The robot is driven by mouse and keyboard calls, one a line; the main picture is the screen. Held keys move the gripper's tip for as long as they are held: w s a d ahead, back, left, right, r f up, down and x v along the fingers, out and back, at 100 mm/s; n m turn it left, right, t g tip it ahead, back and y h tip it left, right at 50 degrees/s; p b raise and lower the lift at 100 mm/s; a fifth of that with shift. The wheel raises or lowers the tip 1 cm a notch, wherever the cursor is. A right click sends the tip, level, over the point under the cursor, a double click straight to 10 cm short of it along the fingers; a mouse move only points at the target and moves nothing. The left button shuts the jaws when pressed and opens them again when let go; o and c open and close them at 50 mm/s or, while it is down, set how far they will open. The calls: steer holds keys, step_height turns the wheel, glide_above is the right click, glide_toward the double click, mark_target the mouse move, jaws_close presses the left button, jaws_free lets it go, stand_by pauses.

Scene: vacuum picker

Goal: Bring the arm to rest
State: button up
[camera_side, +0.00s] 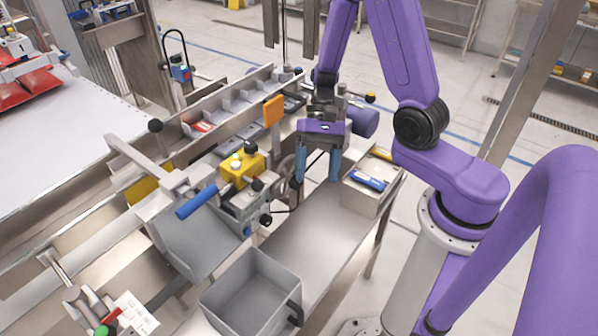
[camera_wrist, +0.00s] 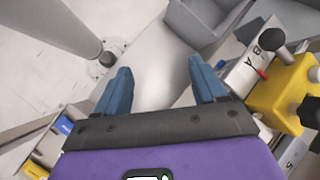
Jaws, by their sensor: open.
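My gripper (camera_side: 318,170) hangs from the purple arm above the steel shelf (camera_side: 318,225), in the middle of the side view. Its two blue fingers are spread apart and nothing is between them. In the wrist view my gripper (camera_wrist: 162,88) shows the same gap, with the bare grey shelf (camera_wrist: 160,60) below. The fingers are between the machine with the yellow block (camera_side: 240,166) on the left and a small box of blue and yellow items (camera_side: 368,182) on the right. The fingertips appear clear of both.
A grey open bin (camera_side: 250,292) stands at the front of the shelf. A lever with a blue handle (camera_side: 197,201) juts out left of the yellow block. A divided metal trough (camera_side: 240,98) runs behind. An orange block (camera_side: 273,110) stands close behind my gripper. The shelf's middle is clear.

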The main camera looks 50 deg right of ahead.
steer(key=s+r+n+t+h, duration=0.2)
steer(key=s+r+n, duration=0.3)
steer(key=n, duration=0.5)
steer(key=s+a+r+n+t+h, duration=0.1)
steer(key=s+r+n+h, duration=0.3)
steer(key=s+r+n, duration=0.2)
steer(key=s+n, duration=0.2)
steer(key=n, duration=0.2)
steer(key=shift+s+a+t, duration=0.15)
steer(key=shift+s+t, duration=0.15)
steer(key=shift+t, duration=0.1)
